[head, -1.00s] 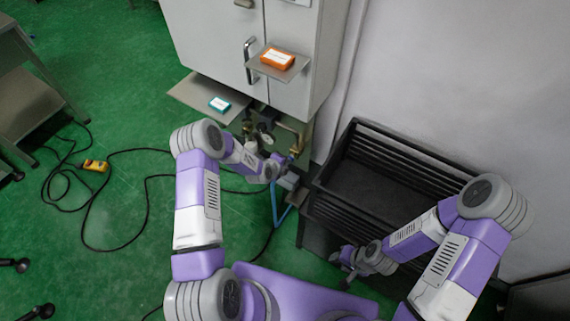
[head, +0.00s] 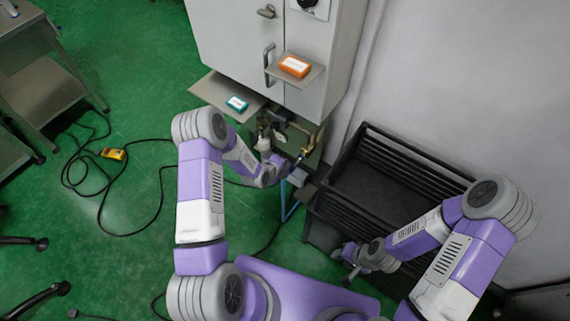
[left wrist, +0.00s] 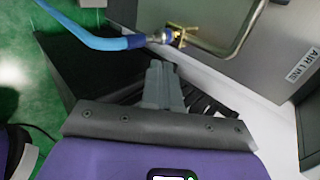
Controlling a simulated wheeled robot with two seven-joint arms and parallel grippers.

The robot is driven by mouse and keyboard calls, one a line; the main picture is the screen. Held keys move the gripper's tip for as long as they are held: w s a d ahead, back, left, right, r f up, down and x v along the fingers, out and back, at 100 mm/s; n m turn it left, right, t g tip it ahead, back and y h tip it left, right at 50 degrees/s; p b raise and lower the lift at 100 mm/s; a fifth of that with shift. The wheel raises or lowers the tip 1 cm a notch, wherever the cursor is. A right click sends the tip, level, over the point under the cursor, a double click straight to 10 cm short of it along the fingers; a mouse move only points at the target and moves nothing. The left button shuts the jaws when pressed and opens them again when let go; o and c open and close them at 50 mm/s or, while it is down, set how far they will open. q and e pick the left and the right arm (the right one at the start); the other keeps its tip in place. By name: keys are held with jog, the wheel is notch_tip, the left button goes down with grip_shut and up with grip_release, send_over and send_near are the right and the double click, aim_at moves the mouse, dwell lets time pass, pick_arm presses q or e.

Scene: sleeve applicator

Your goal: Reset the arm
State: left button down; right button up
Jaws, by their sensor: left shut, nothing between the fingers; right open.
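My left arm reaches out below the grey cabinet in the head view, with its gripper (head: 297,178) near the blue hose. In the left wrist view the left gripper's fingers (left wrist: 162,84) are together with nothing between them. The blue hose (left wrist: 85,32) ends at a brass fitting (left wrist: 178,36) on a metal pipe, just beyond the fingertips; the fingers look apart from it. My right arm is folded at the lower right, its gripper (head: 349,273) open and low in front of the black rack; its fingertips are small in view.
A grey cabinet (head: 235,45) stands at the back, with a shelf holding an orange box (head: 295,66) and a lower shelf holding a teal box (head: 237,103). A black slatted rack (head: 385,175) stands right of my left gripper. A yellow pendant (head: 113,154) and black cable lie on the green floor.

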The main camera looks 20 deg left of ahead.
dwell(0.3)
pick_arm(q)
jog(key=s+d+n+g, duration=0.4)
jog(key=s+n, duration=0.8)
jog(key=s, duration=0.1)
jog(key=s+d+n+g+h, duration=0.1)
jog(key=s+d+n+g, duration=0.3)
jog(key=s+n, duration=0.8)
jog(key=shift+s+d+f, duration=0.2)
jog(key=shift+s+d, duration=0.4)
jog(key=shift+s, duration=0.1)
jog(key=shift+a, duration=0.1)
